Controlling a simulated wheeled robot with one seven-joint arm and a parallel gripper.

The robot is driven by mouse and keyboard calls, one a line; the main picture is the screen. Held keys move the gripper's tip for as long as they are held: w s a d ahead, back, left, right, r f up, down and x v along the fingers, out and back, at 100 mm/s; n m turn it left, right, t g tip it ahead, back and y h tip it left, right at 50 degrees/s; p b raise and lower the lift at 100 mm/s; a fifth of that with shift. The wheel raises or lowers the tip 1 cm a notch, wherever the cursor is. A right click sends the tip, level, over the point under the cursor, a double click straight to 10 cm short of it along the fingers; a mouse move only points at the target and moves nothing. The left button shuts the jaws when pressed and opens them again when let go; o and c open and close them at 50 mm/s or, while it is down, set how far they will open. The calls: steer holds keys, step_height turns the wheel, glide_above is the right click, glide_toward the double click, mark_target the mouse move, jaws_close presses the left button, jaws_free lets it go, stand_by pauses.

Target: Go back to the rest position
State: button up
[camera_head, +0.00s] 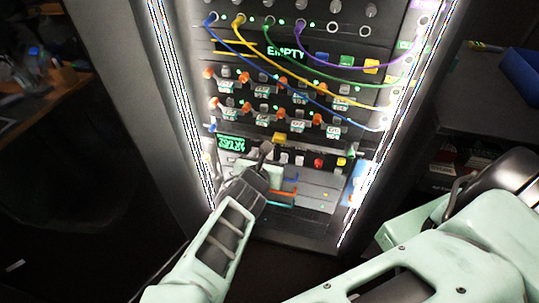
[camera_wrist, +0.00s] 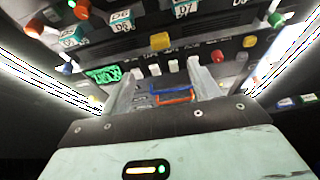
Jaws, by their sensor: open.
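My gripper (camera_head: 264,160) is in front of the lower part of the panel rack (camera_head: 275,237) in the head view. In the wrist view its two fingers (camera_wrist: 160,88) stand apart, with nothing seen between them but the panel behind. The trackball itself is not clearly made out; my gripper and wrist cover part of the lower panel. A yellow button (camera_head: 279,138) is just above the fingertips in the head view, and it also shows in the wrist view (camera_wrist: 160,41). I cannot tell whether the fingers touch the panel.
Blue, yellow, green and purple cables (camera_head: 335,90) loop across the upper panel. Rows of orange-capped switches (camera_head: 250,78) sit below them. Bright light strips (camera_head: 180,100) edge the rack. A dark shelf with a blue bin (camera_head: 522,72) stands at right. A cluttered desk (camera_head: 35,75) is far left.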

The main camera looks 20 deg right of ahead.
stand_by(0.4)
steer(key=s+d+f+m+g+y, duration=0.1)
steer(key=s+d+f+m+g, duration=0.1)
steer(key=s+m+g, duration=0.85)
steer(key=s+a+r+m+y, duration=0.2)
steer(key=s+r+m, duration=0.3)
steer(key=r, duration=0.6)
steer(key=s+a+r+m+y, duration=0.3)
steer(key=s+r+m+y, duration=0.2)
steer(key=r, duration=0.6)
steer(key=s, duration=0.2)
steer(key=shift+s+a+r+m+y, duration=0.15)
steer(key=shift+s+a+m+y, duration=0.15)
steer(key=shift+s+m, duration=0.05)
steer(key=shift+g, duration=0.25)
